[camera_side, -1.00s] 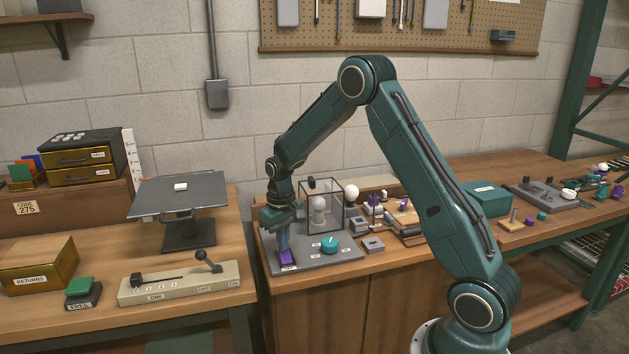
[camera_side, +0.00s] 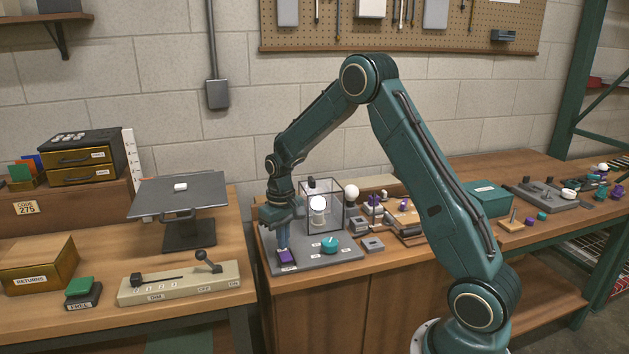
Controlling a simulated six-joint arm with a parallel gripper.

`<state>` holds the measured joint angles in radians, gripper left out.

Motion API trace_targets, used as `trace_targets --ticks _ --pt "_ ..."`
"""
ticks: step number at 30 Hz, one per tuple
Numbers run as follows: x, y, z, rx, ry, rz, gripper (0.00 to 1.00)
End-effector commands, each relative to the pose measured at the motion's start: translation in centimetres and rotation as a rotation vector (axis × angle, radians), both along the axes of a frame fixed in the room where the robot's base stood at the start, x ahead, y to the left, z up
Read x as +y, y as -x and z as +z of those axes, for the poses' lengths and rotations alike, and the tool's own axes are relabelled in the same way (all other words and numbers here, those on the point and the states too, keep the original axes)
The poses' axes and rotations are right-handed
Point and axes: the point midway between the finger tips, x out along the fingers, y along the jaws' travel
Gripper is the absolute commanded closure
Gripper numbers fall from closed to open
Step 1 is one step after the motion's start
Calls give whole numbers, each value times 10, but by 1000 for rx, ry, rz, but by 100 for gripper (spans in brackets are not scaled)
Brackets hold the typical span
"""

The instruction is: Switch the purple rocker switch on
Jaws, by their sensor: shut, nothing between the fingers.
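The purple rocker switch (camera_side: 287,257) sits at the front left of a grey panel (camera_side: 325,261) on the right bench. My gripper (camera_side: 283,246) points down with its fingers shut and empty, its tips at the back edge of the switch. I cannot tell whether the tips still touch it. Behind the panel's front part, a bulb (camera_side: 318,204) inside a clear dark-framed box glows bright white. A teal knob (camera_side: 330,244) stands on the panel to the right of the switch.
A second white globe (camera_side: 351,193) stands right of the box. Small grey blocks (camera_side: 372,244) lie right of the panel. The left bench holds a lever box (camera_side: 180,283), a green button (camera_side: 80,287) and a dark stand (camera_side: 188,233). A gap separates the two benches.

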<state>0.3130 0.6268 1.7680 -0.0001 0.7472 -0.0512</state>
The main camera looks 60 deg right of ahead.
Motion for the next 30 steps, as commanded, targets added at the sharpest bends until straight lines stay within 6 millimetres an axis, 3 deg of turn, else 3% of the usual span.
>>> trace_targets --ticks 30 --pt "0 0 56 0 0 0 100"
